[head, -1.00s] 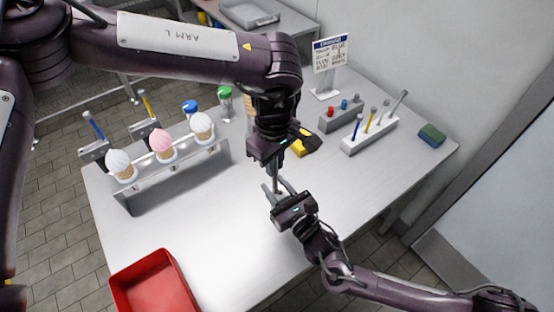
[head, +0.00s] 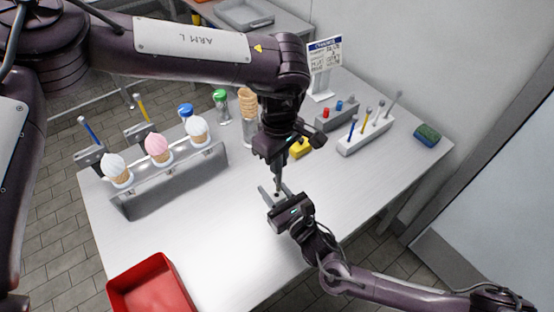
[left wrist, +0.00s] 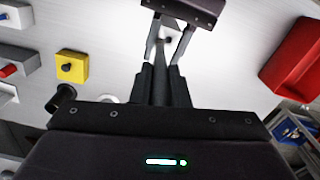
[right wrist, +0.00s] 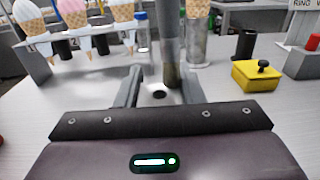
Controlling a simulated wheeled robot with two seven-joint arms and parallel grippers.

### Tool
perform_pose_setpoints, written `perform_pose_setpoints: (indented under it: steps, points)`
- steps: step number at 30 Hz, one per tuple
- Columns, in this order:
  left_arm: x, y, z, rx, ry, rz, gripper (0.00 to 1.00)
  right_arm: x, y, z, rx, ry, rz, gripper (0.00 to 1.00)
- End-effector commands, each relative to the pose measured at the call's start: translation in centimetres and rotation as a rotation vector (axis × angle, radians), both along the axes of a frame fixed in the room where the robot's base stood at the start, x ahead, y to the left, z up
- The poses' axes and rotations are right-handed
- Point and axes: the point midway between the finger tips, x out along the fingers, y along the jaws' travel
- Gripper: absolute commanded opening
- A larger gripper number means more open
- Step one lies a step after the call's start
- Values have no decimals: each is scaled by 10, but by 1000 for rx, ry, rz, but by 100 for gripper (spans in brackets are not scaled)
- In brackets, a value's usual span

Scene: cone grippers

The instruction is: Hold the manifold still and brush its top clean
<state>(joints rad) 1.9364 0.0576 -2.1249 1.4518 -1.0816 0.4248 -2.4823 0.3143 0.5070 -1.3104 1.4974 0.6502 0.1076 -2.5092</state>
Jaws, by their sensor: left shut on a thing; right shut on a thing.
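My left gripper (head: 277,166) points down and is shut on a thin grey brush (left wrist: 159,85). The brush shaft also shows in the right wrist view (right wrist: 171,60), standing nearly upright over the far right side of the manifold. My right gripper (head: 276,194) lies low over the table, shut on the small pale manifold (right wrist: 157,93). A dark round hole shows in the manifold's top between the fingers. The brush's lower end is at or just above the manifold; I cannot tell whether it touches.
A rack of scooped cones (head: 170,183) stands left, a red tray (head: 152,285) at front left. Behind my grippers are a yellow block (head: 299,149), a tool holder (head: 366,137), a green-blue sponge (head: 427,134) and a sign (head: 325,60).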

Motion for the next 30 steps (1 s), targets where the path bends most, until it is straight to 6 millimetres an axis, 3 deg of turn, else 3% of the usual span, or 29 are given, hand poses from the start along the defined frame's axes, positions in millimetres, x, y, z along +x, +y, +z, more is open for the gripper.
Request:
perform_pose_setpoints:
  steps: [6,21,30]
  points:
    - [0,0,3,-1,-1,0,0,0,0,0,0,0,0,6]
    - [1,-1,51,-1,-3,0,0,0,0,0,-1,1,0,6]
    - [0,0,61,-1,-1,0,0,0,0,0,-1,1,0,6]
